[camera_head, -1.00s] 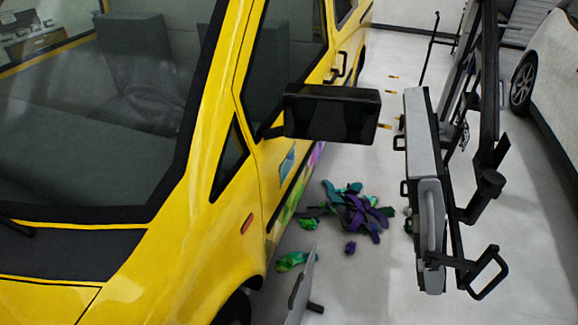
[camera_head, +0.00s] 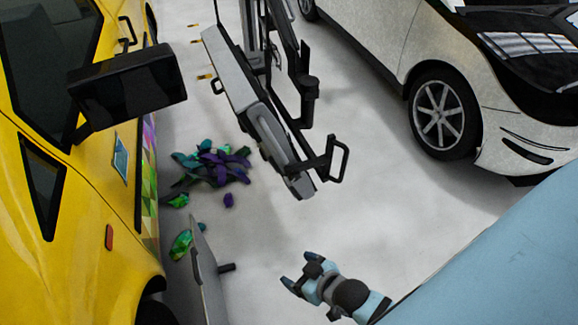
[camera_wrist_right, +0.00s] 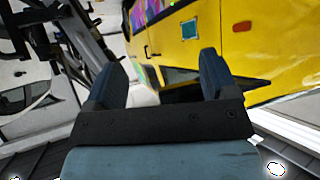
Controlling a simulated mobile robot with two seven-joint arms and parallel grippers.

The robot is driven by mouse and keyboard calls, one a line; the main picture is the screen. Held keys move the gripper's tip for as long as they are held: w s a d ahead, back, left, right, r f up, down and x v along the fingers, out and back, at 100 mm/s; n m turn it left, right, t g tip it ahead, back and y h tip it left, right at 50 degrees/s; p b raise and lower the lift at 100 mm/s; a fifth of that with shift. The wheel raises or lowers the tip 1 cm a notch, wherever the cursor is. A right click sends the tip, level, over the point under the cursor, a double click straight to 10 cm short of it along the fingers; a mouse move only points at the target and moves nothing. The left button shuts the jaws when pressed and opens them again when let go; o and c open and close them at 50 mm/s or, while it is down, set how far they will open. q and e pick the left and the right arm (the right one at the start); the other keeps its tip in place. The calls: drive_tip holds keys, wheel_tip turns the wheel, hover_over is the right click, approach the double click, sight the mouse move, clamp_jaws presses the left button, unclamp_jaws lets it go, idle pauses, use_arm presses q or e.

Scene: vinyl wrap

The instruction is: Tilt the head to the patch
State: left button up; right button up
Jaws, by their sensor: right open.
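The patch (camera_head: 120,158) is a small blue-grey square with a pale border on the yellow van's side, below the black mirror. It sits at the left of the head view, beside a multicoloured wrap strip (camera_head: 149,180). The patch (camera_wrist_right: 189,35) also shows in the right wrist view, upper right of centre, beyond the fingers. My right gripper (camera_head: 299,270) is at the bottom centre of the head view, well apart from the patch. In the wrist view its two blue fingers (camera_wrist_right: 165,75) are spread with nothing between them. My left gripper is not in view.
The yellow van (camera_head: 70,250) fills the left, its black mirror (camera_head: 128,88) sticking out. Purple and green scraps (camera_head: 215,167) lie on the floor. A grey panel (camera_head: 208,275) stands near the van. A grey-black frame (camera_head: 265,125) stands mid-view. A white car (camera_head: 400,40) is parked right.

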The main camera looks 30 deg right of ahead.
sight(277, 147)
idle(0.3)
